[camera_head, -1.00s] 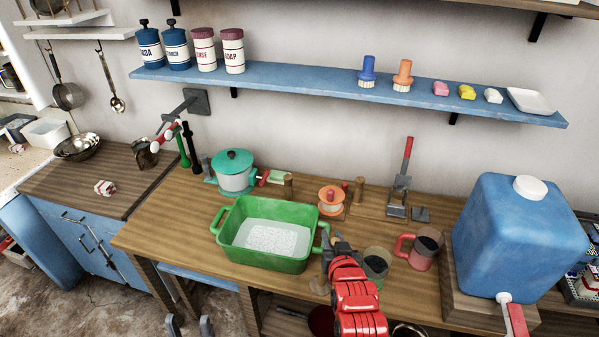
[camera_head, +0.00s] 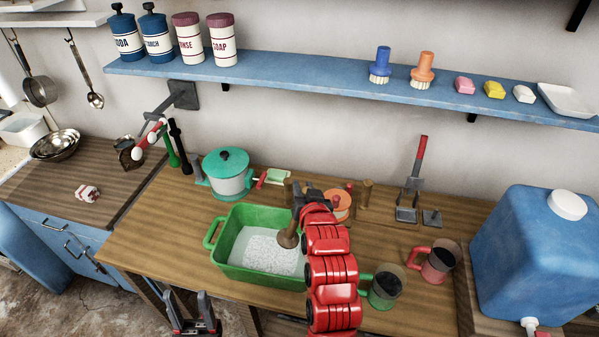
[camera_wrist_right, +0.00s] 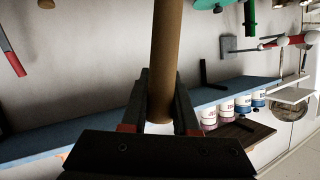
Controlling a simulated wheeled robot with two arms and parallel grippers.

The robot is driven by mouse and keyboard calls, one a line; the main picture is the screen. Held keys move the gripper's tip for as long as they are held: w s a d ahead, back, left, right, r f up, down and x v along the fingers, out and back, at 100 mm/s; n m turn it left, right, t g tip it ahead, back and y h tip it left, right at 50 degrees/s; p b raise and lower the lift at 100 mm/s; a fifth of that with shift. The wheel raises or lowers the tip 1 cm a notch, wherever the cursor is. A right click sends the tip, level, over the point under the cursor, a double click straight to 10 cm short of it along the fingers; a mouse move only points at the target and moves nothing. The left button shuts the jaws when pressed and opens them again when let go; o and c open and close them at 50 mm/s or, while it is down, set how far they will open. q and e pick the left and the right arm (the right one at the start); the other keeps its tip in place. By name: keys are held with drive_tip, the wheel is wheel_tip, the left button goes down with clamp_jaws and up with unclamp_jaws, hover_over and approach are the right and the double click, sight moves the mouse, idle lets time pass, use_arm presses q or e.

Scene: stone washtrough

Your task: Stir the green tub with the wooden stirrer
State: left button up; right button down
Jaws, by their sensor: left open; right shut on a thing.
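The green tub (camera_head: 250,276) stands on the wooden counter with pale liquid and white grains or foam in it. My right gripper (camera_head: 301,196) is above the tub's back right side, shut on the wooden stirrer (camera_head: 288,238). The stirrer's round brown head shows within the tub's rim at the right; I cannot tell if it touches the liquid. In the right wrist view the stirrer's shaft (camera_wrist_right: 166,55) is between the fingers. My left gripper (camera_head: 190,305) is open and empty, low in front of the counter.
A teal-lidded pot (camera_head: 229,176) stands behind the tub. A green-handled mug (camera_head: 384,287) and a red-handled mug (camera_head: 437,263) are to the right, near a large blue water container (camera_head: 530,250). An orange-topped reel (camera_head: 337,203) is behind my right arm. A blue shelf (camera_head: 300,82) runs above.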

sight(290, 225)
drive_tip(key=a+f+b, duration=0.1)
drive_tip(key=f+b, duration=0.1)
drive_tip(key=f, duration=0.2)
drive_tip(key=a+f+b, duration=0.1)
drive_tip(key=f, duration=0.3)
drive_tip(key=a+f+b, duration=0.1)
drive_tip(key=f+b, duration=0.1)
drive_tip(key=f, duration=0.2)
drive_tip(key=shift+w+f+b, duration=0.15)
drive_tip(key=shift+w+b, duration=0.1)
drive_tip(key=shift+b, duration=0.05)
drive_tip(key=shift+w+a+f+b, duration=0.15)
drive_tip(key=shift+f+b, duration=0.2)
drive_tip(key=shift+f, duration=0.2)
drive_tip(key=shift+s+a+f+b, duration=0.15)
drive_tip(key=shift+f+b, duration=0.15)
drive_tip(key=shift+f, duration=0.4)
drive_tip(key=shift+a+f, duration=0.1)
drive_tip(key=shift+f, duration=0.05)
